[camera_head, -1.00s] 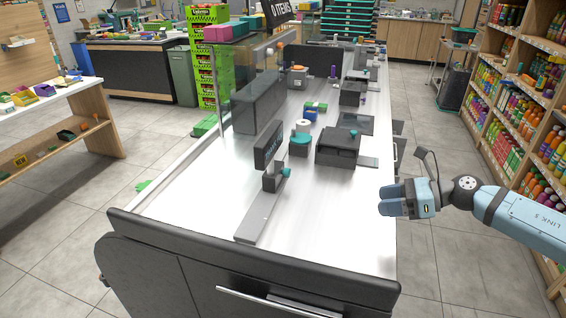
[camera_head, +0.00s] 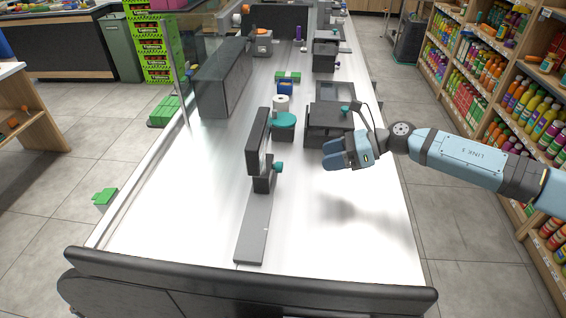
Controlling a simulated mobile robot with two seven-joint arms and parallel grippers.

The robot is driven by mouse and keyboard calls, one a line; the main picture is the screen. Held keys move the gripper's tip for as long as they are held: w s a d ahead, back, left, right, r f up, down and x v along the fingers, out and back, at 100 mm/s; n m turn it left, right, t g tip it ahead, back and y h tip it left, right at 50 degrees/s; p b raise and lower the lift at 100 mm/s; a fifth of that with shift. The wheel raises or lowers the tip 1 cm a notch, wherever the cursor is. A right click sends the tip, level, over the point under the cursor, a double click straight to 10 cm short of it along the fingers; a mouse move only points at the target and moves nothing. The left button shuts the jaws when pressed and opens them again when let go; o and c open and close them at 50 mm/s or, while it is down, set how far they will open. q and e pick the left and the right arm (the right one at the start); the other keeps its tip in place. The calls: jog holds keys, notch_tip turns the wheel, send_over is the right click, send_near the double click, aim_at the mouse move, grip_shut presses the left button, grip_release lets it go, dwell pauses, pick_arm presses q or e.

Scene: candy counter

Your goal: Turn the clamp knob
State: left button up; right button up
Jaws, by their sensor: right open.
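The teal clamp knob (camera_head: 279,167) sits on the right side of a dark clamp block (camera_head: 263,183). The block stands at the far end of a flat grey bar (camera_head: 253,230) on the white counter, with a dark upright panel (camera_head: 257,142) above it. My right gripper (camera_head: 329,154) hangs over the counter, to the right of the knob and apart from it. Its blue fingers point left toward the knob, and it is open and empty. My left gripper is not in view.
A teal-topped round item (camera_head: 283,121) and a dark boxy device (camera_head: 327,122) stand behind the knob. A glass pane (camera_head: 196,90) lines the left. The counter's dark padded front edge (camera_head: 250,277) is nearest. The right front of the counter is clear.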

aim_at(278, 167)
jog(key=x, duration=1.1)
jog(key=shift+w+a+f+p, duration=0.1)
jog(key=shift+a+f+p, duration=0.05)
jog(key=shift+a+p, duration=0.2)
jog(key=shift+c, duration=0.3)
jog(key=c, duration=0.9)
